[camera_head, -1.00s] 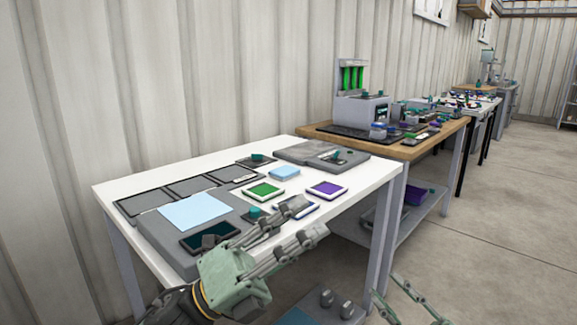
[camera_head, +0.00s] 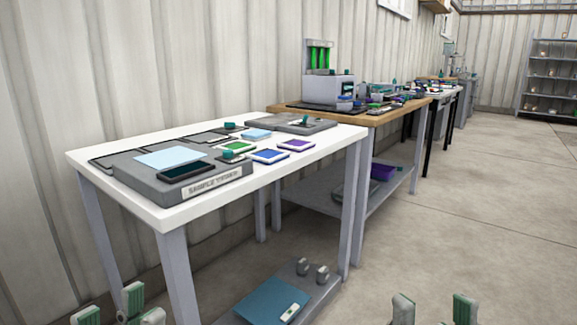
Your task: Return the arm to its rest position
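My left gripper (camera_head: 120,312) shows only by its green-grey fingertips at the bottom left edge. They are spread apart with nothing seen between them. It is in front of and below the white table (camera_head: 205,207). My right gripper (camera_head: 434,312) shows at the bottom right, with two fingertips wide apart and nothing between them, over the floor. Both arms and the gripper bodies are out of the picture, so the arms' posture is hidden.
On the white table are a grey sample tray (camera_head: 133,178), a green tile (camera_head: 237,147), a blue tile (camera_head: 268,156) and a purple tile (camera_head: 296,145). A lower shelf (camera_head: 322,288) holds a blue panel (camera_head: 273,303). A wooden-topped bench (camera_head: 385,117) stands behind. Floor at right is clear.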

